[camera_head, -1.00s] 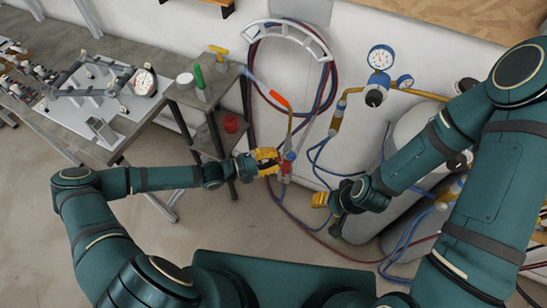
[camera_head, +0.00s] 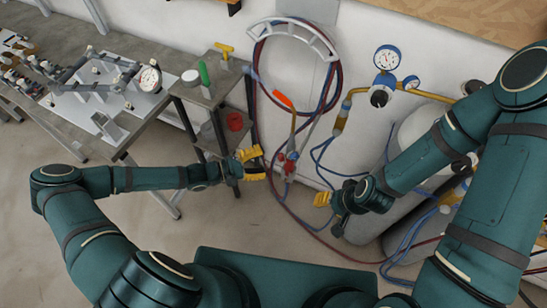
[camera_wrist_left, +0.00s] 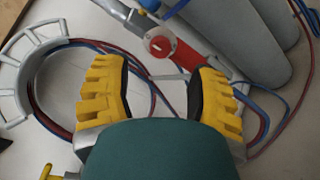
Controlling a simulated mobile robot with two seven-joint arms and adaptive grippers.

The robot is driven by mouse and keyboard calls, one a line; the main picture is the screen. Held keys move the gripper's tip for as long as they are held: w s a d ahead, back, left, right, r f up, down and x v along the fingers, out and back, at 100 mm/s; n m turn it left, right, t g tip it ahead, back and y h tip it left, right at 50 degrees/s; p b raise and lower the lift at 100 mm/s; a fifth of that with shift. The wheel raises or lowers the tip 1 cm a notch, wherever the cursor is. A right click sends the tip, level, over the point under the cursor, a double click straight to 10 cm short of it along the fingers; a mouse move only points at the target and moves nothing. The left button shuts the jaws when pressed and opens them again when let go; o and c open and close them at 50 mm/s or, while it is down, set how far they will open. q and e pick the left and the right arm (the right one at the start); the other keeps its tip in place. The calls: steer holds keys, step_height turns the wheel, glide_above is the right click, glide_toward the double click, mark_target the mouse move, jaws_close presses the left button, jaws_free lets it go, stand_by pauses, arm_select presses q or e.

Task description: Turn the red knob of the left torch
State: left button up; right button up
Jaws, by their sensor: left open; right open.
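The torch (camera_head: 293,140) hangs by the wall in the head view, with an orange-tipped nozzle and hoses below. Its red knob (camera_head: 288,168) is near its lower end.
A shelf stand (camera_head: 212,97) with small items stands left of the torch. A hose rack (camera_head: 290,32) with red and blue hoses is on the wall. Grey gas cylinders (camera_head: 372,222) with a gauge (camera_head: 387,57) stand at right. A workbench (camera_head: 118,130) is at far left.

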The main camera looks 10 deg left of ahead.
arm_select(q)
steer(key=v, duration=0.6)
steer(key=shift+a, duration=0.25)
steer(key=shift+s, duration=0.15)
